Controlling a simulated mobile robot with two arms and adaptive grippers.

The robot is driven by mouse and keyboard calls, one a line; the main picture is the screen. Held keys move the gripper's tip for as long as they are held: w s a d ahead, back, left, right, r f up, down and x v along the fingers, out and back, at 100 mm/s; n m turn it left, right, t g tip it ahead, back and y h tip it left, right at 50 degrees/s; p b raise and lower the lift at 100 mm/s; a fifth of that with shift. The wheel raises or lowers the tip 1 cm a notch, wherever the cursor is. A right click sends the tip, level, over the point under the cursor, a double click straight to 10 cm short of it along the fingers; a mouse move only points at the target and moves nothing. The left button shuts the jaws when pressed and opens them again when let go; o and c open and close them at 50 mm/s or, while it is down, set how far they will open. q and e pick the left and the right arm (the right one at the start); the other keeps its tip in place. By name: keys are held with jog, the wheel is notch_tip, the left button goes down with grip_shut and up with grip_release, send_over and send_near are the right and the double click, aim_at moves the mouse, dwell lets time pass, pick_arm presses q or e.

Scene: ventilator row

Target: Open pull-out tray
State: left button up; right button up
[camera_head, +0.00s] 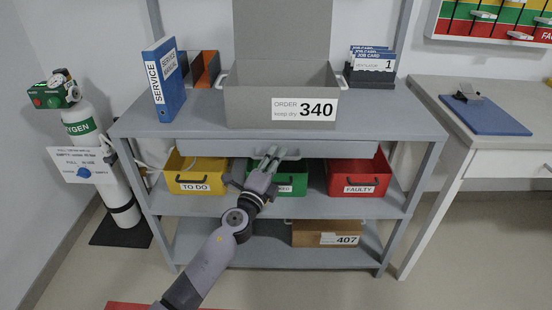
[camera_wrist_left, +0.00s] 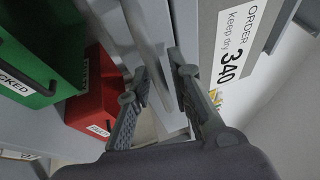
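The pull-out tray (camera_head: 220,148) is a wide grey drawer under the top shelf of the grey rack. Its front looks flush with the shelf edge. A grey bar handle (camera_head: 291,154) sits at the middle of the front, partly hidden by my left gripper. My left gripper (camera_head: 269,153) is at the handle with its two fingers apart. In the left wrist view the fingertips (camera_wrist_left: 160,68) stand on either side of a grey bar, with a gap between them. I cannot tell whether they touch it. My right gripper is in neither view.
A grey box labelled 340 (camera_head: 253,104) stands on the shelf above, beside a blue service manual (camera_head: 166,80). Yellow (camera_head: 197,175), green (camera_head: 294,180) and red (camera_head: 358,178) bins sit close below the tray.

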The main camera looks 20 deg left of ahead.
pick_arm(q)
grip_shut()
dwell(0.6)
